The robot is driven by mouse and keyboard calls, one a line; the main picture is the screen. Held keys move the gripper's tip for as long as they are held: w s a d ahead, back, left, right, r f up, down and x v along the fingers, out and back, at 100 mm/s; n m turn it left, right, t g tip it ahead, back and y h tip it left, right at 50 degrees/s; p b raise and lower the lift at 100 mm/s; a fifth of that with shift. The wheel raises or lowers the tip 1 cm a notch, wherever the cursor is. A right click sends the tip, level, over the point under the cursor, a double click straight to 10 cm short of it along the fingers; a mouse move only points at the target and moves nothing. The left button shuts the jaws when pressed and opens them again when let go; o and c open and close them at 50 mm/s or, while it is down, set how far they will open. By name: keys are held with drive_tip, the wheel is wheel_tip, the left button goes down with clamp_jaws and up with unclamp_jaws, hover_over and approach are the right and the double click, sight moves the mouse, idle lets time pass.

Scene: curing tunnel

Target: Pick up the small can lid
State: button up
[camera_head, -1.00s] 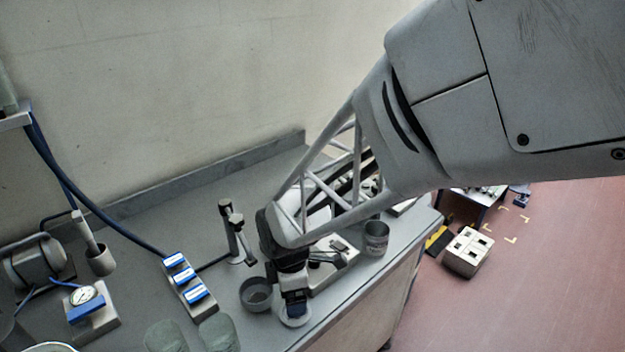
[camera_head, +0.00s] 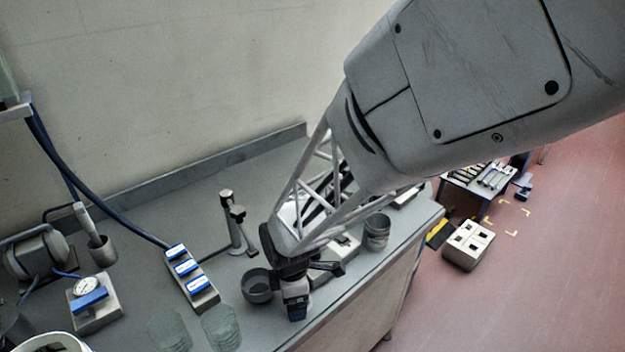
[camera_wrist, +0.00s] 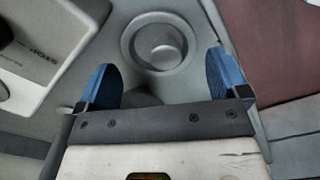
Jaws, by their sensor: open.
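In the head view my gripper (camera_head: 297,311) points down low over the front edge of the bench.
A dark round bowl (camera_head: 257,287) stands just left of my gripper. A metal can (camera_head: 377,233) stands to the right near the bench edge. A pale device marked STOP (camera_wrist: 42,48) is close by on the left in the wrist view.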

drive_tip(key=shift+f, duration=0.95)
drive_tip(key=c, duration=0.7)
drive_tip(key=shift+r, duration=0.15)
drive_tip(key=shift+r, duration=0.9)
drive_tip(key=shift+s+d+r, duration=0.1)
drive_tip(key=shift+s+r, duration=0.05)
drive_tip(key=shift+r, duration=0.25)
drive_tip(key=shift+s+d+r, duration=0.1)
drive_tip(key=shift+s+r, duration=0.05)
drive_tip(key=shift+r, duration=0.25)
drive_tip(key=s+d, duration=0.2)
drive_tip(key=s, duration=0.2)
drive_tip(key=s+d+r, duration=0.1)
drive_tip(key=s+d, duration=0.2)
drive_tip(key=s, duration=0.2)
drive_tip(key=s+d, duration=0.2)
drive_tip(key=s, duration=0.2)
drive_tip(key=shift+s+d+r, duration=0.15)
drive_tip(key=shift+d, duration=0.15)
